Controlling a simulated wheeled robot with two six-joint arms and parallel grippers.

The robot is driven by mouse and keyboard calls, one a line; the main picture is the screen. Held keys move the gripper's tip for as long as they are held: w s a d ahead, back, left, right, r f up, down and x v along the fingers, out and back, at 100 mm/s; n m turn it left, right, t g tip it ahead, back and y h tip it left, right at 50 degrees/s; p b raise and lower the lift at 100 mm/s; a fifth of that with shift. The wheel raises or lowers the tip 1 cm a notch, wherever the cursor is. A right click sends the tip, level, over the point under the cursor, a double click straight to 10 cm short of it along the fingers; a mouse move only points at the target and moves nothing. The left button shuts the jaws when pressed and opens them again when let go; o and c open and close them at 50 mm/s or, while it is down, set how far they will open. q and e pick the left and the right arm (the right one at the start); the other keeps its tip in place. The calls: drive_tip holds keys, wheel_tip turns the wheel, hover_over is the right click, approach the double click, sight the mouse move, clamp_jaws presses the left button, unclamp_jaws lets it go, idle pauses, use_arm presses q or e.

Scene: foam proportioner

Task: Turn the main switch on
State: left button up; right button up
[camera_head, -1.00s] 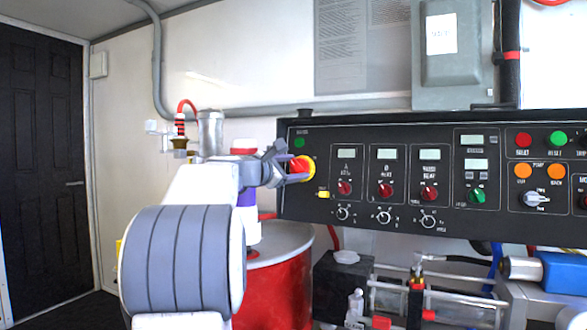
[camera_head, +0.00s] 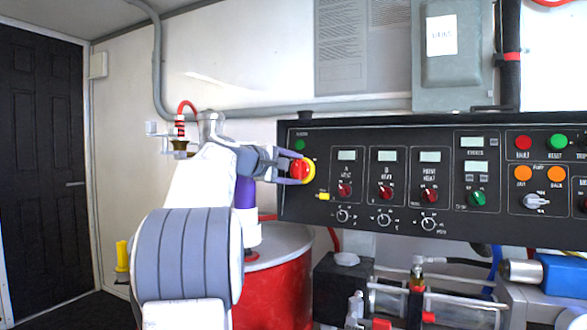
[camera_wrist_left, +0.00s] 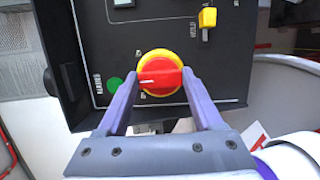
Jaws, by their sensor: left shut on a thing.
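The main switch (camera_head: 300,170) is a red rotary handle on a yellow ring, at the left end of the black control panel (camera_head: 375,238). In the left wrist view the red handle (camera_wrist_left: 160,80) lies roughly crosswise between my fingers, with a white mark on its left part. My left gripper (camera_head: 290,170) is shut on the handle, with a finger at each end of it in the left wrist view (camera_wrist_left: 160,86). A green lamp (camera_head: 300,145) sits just above the switch. My right gripper is not in view.
A yellow selector (camera_head: 323,196) sits just below and right of the switch. Several knobs and displays fill the panel to the right. A red drum (camera_head: 285,290) stands below my left arm. A grey box (camera_head: 452,60) hangs on the wall above.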

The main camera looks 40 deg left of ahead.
use_arm(q)
drive_tip(key=m+g+p, duration=0.1)
drive_tip(key=m, duration=0.3)
drive_tip(key=m+g, duration=0.1)
drive_tip(key=m, duration=0.3)
drive_tip(key=shift+y, duration=0.3)
idle(0.5)
drive_tip(key=o, duration=1.4)
drive_tip(key=shift+c, duration=0.2)
drive_tip(key=v, duration=1)
drive_tip(key=shift+s+r, duration=0.2)
drive_tip(key=shift+d, duration=0.1)
